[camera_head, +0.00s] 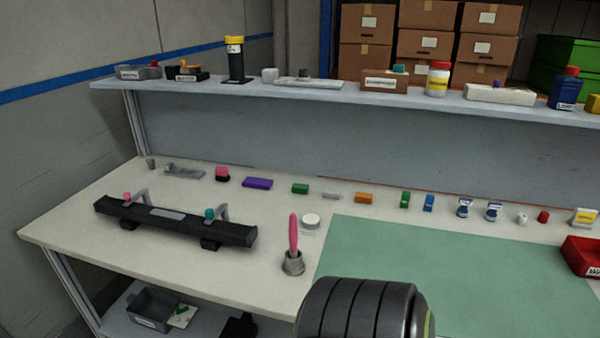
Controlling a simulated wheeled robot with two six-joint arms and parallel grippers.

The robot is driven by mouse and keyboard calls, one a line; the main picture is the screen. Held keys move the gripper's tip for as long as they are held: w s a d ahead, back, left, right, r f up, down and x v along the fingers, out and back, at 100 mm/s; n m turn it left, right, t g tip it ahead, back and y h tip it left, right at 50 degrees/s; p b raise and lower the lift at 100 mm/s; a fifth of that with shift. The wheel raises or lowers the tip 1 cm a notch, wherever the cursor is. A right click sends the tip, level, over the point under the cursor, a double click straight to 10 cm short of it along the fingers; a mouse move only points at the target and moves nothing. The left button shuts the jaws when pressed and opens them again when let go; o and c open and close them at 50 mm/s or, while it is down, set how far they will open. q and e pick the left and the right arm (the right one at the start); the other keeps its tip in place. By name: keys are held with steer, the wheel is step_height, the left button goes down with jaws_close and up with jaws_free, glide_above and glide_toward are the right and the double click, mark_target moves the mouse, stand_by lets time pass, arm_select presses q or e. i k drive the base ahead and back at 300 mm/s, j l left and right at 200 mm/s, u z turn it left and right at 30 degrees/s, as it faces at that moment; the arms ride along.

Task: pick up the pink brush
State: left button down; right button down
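The pink brush (293,232) stands nearly upright in a small grey holder (293,263) on the table, near its front edge and just left of the green mat. Its pink handle points up and its lower end is hidden in the holder. A dark ribbed cylindrical shape at the bottom centre looks like part of my own arm. It lies in front of and to the right of the holder. No gripper fingers show in the view.
A black bar module (175,223) lies left of the brush. Small coloured blocks line the table's back. The green mat (430,270) is largely clear. A shelf (330,91) with containers runs above.

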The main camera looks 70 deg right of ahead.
mark_target(292, 228)
steer(key=z, duration=2.15)
steer(key=k+l+u, duration=0.1)
steer(key=l+u, duration=0.15)
steer(key=u, duration=0.2)
steer(key=k+l+u, duration=0.1)
steer(key=u, duration=0.3)
steer(key=k+l+u, duration=0.15)
steer(key=u, duration=0.3)
steer(key=l, duration=0.1)
